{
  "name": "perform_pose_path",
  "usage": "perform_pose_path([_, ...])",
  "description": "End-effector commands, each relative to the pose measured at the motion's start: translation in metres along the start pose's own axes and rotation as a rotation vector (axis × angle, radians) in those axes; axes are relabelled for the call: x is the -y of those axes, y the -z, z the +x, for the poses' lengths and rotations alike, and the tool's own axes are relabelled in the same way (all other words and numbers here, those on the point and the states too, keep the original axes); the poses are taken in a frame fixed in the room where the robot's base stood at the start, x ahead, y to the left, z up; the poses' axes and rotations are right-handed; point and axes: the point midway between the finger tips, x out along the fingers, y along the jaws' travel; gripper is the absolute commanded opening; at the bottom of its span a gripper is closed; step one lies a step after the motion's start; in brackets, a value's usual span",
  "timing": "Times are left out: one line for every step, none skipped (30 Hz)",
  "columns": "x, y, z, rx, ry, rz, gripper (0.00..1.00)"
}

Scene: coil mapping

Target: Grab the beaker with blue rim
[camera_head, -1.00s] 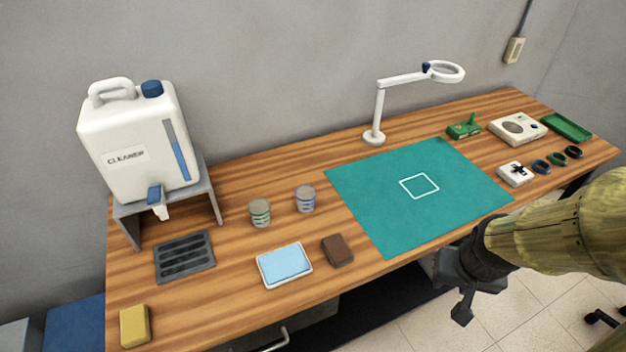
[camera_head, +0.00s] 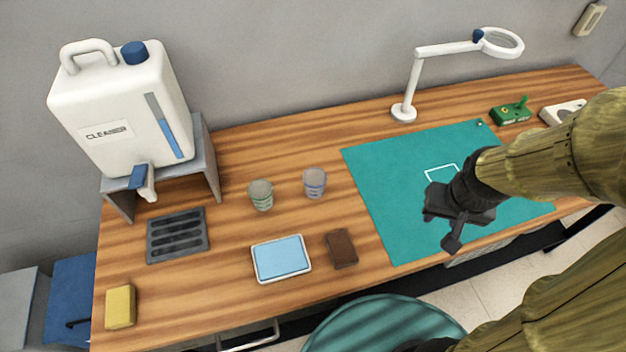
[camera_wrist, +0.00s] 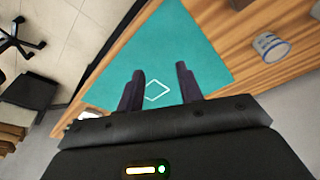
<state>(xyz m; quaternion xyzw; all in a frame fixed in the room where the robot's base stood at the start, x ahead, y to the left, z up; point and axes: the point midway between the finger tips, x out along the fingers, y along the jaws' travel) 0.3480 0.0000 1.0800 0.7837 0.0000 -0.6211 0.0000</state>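Two small clear beakers stand upright side by side on the wooden bench in the head view. The beaker with blue rim (camera_head: 314,183) is the right one, with bluish bands; the other beaker (camera_head: 261,195) has greenish bands. My gripper (camera_head: 452,240) is over the front part of the green mat, well to the right of both beakers. In the wrist view its two fingers (camera_wrist: 158,84) are spread apart with nothing between them.
A green mat (camera_head: 375,185) with a white square lies right of the beakers. A blue-topped tray (camera_head: 281,259) and brown block (camera_head: 341,248) lie in front. The cleaner jug (camera_head: 110,120) stands on a grey stand at left. A magnifier lamp (camera_head: 404,111) stands behind the mat.

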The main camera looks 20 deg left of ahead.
Motion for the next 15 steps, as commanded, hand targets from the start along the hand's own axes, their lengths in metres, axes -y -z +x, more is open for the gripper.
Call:
perform_pose_path([0.0,0.0,0.0,0.0,0.0,0.0,0.36])
perform_pose_path([0.0,0.0,0.0,0.0,0.0,0.0,0.36])
perform_pose_path([0.0,0.0,0.0,0.0,0.0,0.0,0.36])
perform_pose_path([0.0,0.0,0.0,0.0,0.0,0.0,0.4])
perform_pose_path([0.0,0.0,0.0,-0.001,0.0,0.0,0.46])
perform_pose_path([0.001,0.001,0.0,-0.002,0.002,0.0,0.54])
perform_pose_path([0.003,0.002,0.001,-0.005,0.005,0.0,0.6])
perform_pose_path([0.006,0.004,0.002,-0.009,0.009,0.0,0.66])
perform_pose_path([0.011,0.008,0.003,-0.017,0.017,0.001,0.74])
perform_pose_path([0.016,0.011,0.005,-0.025,0.025,0.002,0.8])
perform_pose_path([0.022,0.016,0.007,-0.034,0.034,0.004,0.82])
perform_pose_path([0.032,0.022,0.01,-0.05,0.049,0.008,0.82])
perform_pose_path([0.041,0.028,0.013,-0.063,0.061,0.011,0.82])
perform_pose_path([0.051,0.034,0.015,-0.078,0.074,0.015,0.82])
perform_pose_path([0.066,0.042,0.02,-0.101,0.092,0.022,0.82])
